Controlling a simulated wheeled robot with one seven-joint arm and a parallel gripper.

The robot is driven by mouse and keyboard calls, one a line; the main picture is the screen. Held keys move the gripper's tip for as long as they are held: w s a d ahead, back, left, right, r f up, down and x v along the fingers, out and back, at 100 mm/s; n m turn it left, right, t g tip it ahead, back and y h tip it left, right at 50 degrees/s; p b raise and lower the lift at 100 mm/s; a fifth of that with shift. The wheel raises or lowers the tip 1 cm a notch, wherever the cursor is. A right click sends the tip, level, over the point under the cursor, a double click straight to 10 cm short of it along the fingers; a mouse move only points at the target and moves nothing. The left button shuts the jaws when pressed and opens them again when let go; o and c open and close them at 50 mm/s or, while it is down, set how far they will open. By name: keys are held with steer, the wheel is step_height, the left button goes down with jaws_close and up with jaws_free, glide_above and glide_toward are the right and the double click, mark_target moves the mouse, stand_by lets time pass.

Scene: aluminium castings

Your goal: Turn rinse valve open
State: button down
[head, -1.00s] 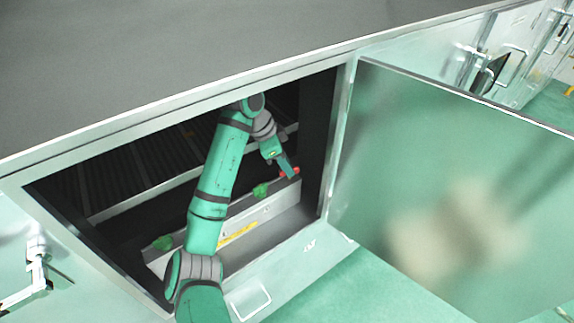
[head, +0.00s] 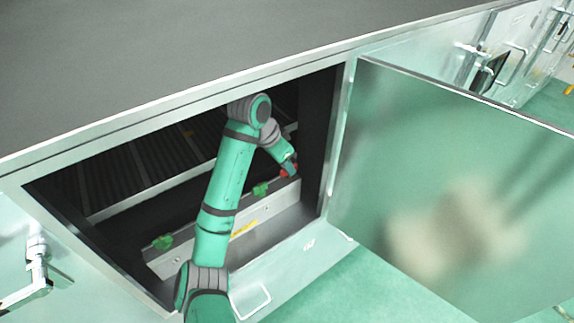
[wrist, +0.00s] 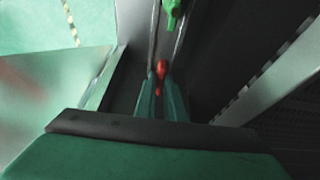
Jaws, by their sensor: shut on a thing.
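A red valve handle (head: 283,175) sits at the right end of a pale grey box-like ledge inside the open cabinet. My gripper (head: 289,171) reaches in from above and is shut on it, with red showing on both sides of the jaws. In the wrist view the red handle (wrist: 161,68) shows between and just beyond my two green fingers (wrist: 160,88). The part of the handle between the jaws is partly hidden. No label naming the valve is readable.
Two green valve handles, one near (head: 261,189) and one far left (head: 162,242), sit along the same ledge (head: 270,208). The cabinet's right inner wall is close to my gripper. The open door (head: 450,150) stands to the right. Dark slatted racks (head: 150,165) lie behind.

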steer(key=shift+a, duration=0.1)
steer(key=c, duration=1.8)
jaws_free()
steer(key=shift+c, duration=0.2)
steer(key=shift+r, duration=0.55)
steer(key=v, duration=0.6)
steer(key=shift+s+a+r, duration=0.2)
steer(key=shift+a, duration=0.1)
steer(key=shift+d, duration=0.15)
